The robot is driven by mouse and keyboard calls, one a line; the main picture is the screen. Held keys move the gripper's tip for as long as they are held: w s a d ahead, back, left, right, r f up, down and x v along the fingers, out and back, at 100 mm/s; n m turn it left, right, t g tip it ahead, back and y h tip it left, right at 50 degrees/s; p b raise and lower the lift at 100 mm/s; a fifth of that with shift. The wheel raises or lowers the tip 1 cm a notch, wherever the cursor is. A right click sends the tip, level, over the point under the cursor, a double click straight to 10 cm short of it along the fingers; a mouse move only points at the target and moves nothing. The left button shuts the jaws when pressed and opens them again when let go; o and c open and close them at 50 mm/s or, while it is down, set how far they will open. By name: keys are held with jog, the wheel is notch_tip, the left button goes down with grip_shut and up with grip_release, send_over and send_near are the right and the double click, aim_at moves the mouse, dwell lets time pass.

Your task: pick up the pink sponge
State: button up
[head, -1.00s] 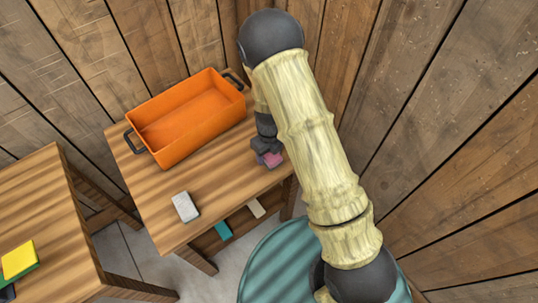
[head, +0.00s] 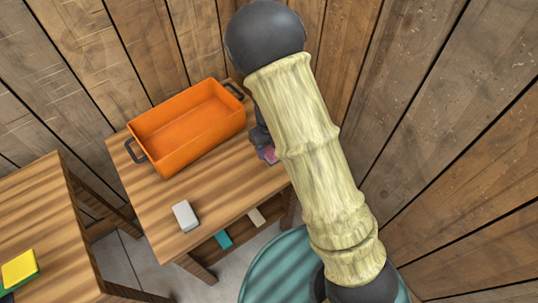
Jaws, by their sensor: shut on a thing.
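The pink sponge (head: 268,154) shows as a small pink and purple patch at the right side of the wooden table, beside my arm. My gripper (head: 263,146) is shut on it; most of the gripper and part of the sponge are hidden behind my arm. I cannot tell how far the sponge is above the table top.
An orange bin (head: 188,128) with dark handles stands at the table's (head: 223,190) back. A whitish block (head: 185,216) lies near the front left. A teal piece (head: 223,239) and a beige piece (head: 256,217) lie on a lower shelf. Wooden walls enclose the right.

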jog(key=shift+r, duration=0.7)
